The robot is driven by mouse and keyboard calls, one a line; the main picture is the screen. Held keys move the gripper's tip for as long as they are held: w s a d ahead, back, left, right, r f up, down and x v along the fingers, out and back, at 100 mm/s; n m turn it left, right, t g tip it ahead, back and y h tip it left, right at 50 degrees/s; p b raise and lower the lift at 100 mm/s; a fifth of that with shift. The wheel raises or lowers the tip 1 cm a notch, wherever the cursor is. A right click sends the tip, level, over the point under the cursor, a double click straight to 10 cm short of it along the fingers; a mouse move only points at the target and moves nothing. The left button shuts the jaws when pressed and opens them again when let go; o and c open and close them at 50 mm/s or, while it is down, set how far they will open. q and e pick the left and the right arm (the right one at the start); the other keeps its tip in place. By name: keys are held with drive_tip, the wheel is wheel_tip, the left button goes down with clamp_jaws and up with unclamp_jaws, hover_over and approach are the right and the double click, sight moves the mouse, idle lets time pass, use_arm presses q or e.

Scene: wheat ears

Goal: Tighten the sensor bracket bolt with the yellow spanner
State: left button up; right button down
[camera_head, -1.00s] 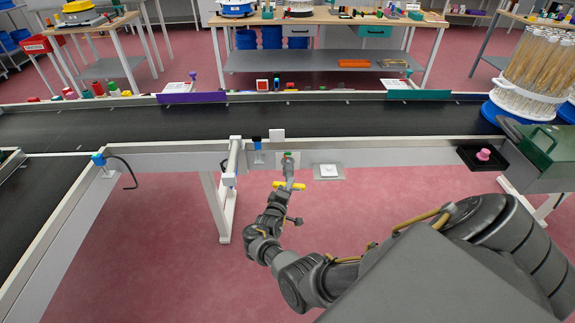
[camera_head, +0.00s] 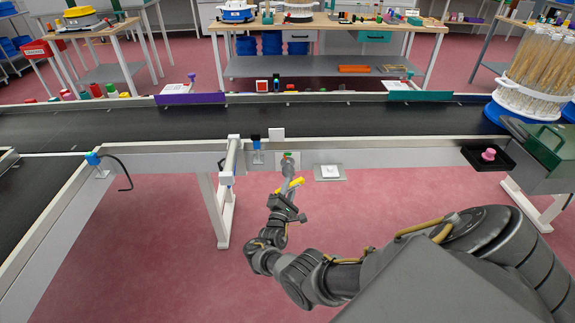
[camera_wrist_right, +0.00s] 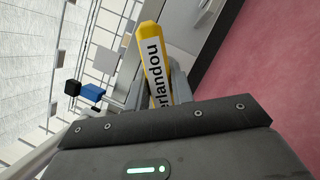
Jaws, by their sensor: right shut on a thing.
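The yellow spanner (camera_head: 292,185) is held in my right gripper (camera_head: 286,192) below the front rail of the conveyor. In the right wrist view the spanner (camera_wrist_right: 152,68) stands between the fingers, with dark lettering on a white label. The spanner's upper end reaches a small grey bracket with a green part (camera_head: 288,157) on the rail. I cannot tell whether the spanner's jaw sits around the bolt. The bolt itself is too small to make out. My left gripper is not in view.
The conveyor belt (camera_head: 250,122) runs across behind the rail. A blue-and-black sensor (camera_head: 256,142) stands left of the bracket, and a white plate with a knob (camera_head: 329,172) is to its right. A black tray (camera_head: 487,158) with a pink knob sits further right. Open pink floor lies below.

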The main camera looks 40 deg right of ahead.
drive_tip(key=c, duration=1.9)
unclamp_jaws()
clamp_jaws()
drive_tip(key=shift+w, duration=0.1)
drive_tip(key=shift+w+d+m, duration=0.2)
drive_tip(key=shift+w+m, duration=0.05)
drive_tip(key=shift+m, duration=0.35)
drive_tip(key=shift+w+d+g, duration=0.1)
drive_tip(key=shift+w+g, duration=0.05)
drive_tip(key=shift+g, duration=0.25)
drive_tip(key=shift+w+d+b, duration=0.2)
drive_tip(key=shift+w+b, duration=0.05)
drive_tip(key=shift+b, duration=0.15)
drive_tip(key=shift+w+d+b, duration=0.45)
drive_tip(key=shift+w+b, duration=0.05)
drive_tip(key=shift+w, duration=0.1)
